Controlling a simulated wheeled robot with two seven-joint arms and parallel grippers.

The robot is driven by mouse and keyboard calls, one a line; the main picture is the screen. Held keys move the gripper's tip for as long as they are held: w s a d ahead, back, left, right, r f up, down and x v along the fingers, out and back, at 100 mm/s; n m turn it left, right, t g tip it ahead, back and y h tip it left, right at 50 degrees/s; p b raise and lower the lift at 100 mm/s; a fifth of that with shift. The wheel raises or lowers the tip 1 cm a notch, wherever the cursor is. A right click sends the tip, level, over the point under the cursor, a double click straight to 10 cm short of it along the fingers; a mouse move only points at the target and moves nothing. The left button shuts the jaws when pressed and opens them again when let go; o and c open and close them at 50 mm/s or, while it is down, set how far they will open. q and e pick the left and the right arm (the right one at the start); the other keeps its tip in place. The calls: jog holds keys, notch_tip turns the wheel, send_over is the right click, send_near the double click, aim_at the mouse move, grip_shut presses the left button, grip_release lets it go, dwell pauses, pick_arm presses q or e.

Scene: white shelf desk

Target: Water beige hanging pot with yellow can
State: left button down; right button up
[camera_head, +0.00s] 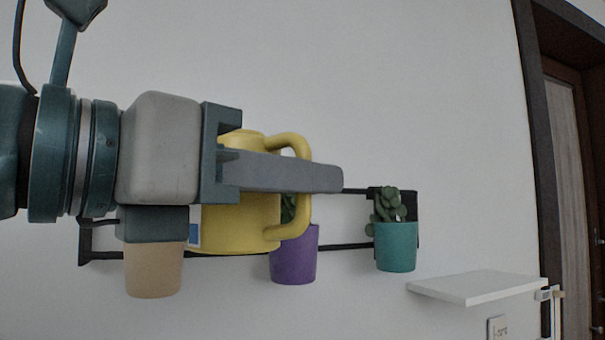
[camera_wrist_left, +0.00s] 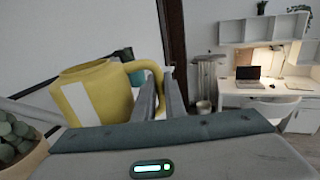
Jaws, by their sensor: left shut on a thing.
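The yellow can (camera_head: 240,235) is held in front of the wall in the head view, partly hidden behind my left gripper (camera_head: 325,172). My left gripper is shut on the can's handle. In the left wrist view the can (camera_wrist_left: 95,95) appears beside the gripper fingers (camera_wrist_left: 165,98). The beige hanging pot (camera_head: 153,270) hangs on the black rail at the left, below my left wrist, and its top is hidden by it. A pot rim with a succulent (camera_wrist_left: 15,145) shows at the lower left of the left wrist view. My right gripper is not seen.
A purple pot (camera_head: 294,257) and a teal pot (camera_head: 396,248) hang on the same black rail (camera_head: 345,247). A white shelf (camera_head: 475,286) juts from the wall at the lower right. A dark door frame (camera_head: 545,170) stands at the right.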

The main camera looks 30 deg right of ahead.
pick_arm(q)
jog(key=shift+w+d+r, duration=0.1)
jog(key=shift+d+r, duration=0.1)
jog(key=shift+d, duration=0.05)
jog(key=shift+s+a+r, duration=0.1)
jog(key=shift+s+a, duration=0.15)
jog(key=shift+s, duration=0.1)
jog(key=shift+w+d, duration=0.1)
jog(key=shift+w, duration=0.05)
jog(key=shift+p, duration=0.45)
jog(key=shift+s+r+n, duration=0.2)
jog(key=shift+r+n, duration=0.4)
jog(key=shift+r, duration=0.1)
jog(key=shift+s+r+n+h, duration=0.15)
jog(key=shift+r+n+h, duration=0.15)
jog(key=shift+r+n, duration=0.8)
